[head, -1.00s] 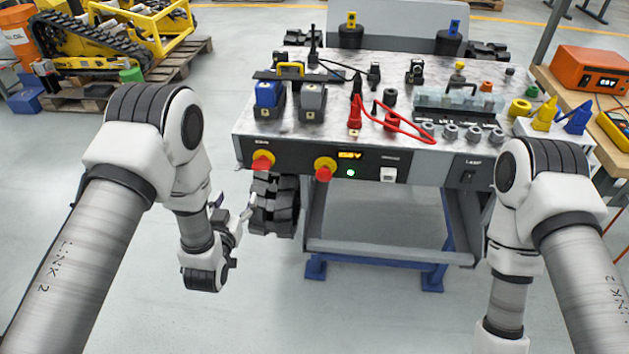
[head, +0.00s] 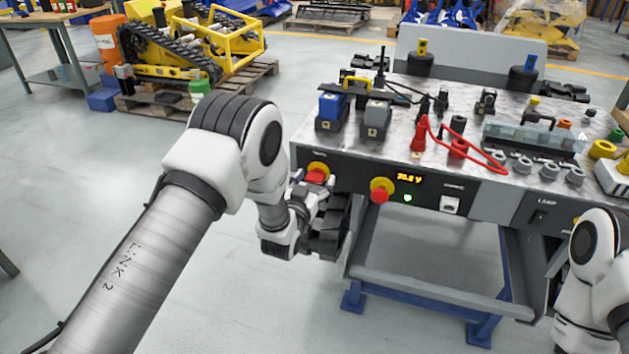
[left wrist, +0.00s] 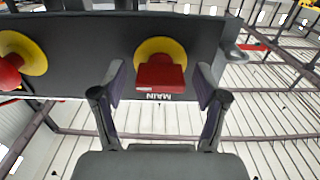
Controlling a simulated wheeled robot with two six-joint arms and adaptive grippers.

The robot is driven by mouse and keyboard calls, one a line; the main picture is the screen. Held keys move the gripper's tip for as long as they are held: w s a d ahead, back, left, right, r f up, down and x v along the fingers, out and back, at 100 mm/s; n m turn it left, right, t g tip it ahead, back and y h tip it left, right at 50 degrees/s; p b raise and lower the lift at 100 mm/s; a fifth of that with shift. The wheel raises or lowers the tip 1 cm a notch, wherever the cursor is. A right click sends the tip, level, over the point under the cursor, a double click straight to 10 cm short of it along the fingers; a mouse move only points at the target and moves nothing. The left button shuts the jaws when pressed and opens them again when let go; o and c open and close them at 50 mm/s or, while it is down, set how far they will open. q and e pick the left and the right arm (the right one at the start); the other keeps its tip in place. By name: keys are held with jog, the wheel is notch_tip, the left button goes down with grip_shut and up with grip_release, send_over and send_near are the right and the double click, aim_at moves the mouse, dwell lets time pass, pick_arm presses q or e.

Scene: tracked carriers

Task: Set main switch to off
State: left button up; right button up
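The main switch (head: 317,174) is a red handle on a yellow disc, at the left of the bench's dark front panel. In the left wrist view, the switch (left wrist: 161,72) sits above a "MAIN" label that appears upside down. Its red handle looks like a wide block lying roughly level. My left gripper (head: 305,189) is at the panel, close to the switch. In the left wrist view the left gripper (left wrist: 160,90) is open, one finger on each side of the red handle, with gaps showing. My right gripper is out of view; only part of that arm shows.
A red knob on a yellow disc (head: 381,190) is just right of the switch. A lit display (head: 409,178), green light (head: 408,197) and white socket (head: 450,205) follow. Batteries (head: 332,108) and red cables stand on the bench.

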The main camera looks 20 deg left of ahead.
pick_arm(q)
jog(key=c, duration=1.1)
jog(key=shift+n, duration=0.4)
jog(key=n, duration=0.3)
jog(key=shift+r+p, duration=0.1)
jog(key=shift+p, duration=0.3)
jog(key=n, duration=0.5)
jog(key=shift+p, duration=0.35)
jog(key=n, duration=0.4)
jog(key=shift+n+p, duration=0.3)
jog(key=shift+p, duration=0.1)
jog(key=n, duration=0.4)
jog(key=shift+p, duration=0.35)
jog(key=shift+n, duration=0.3)
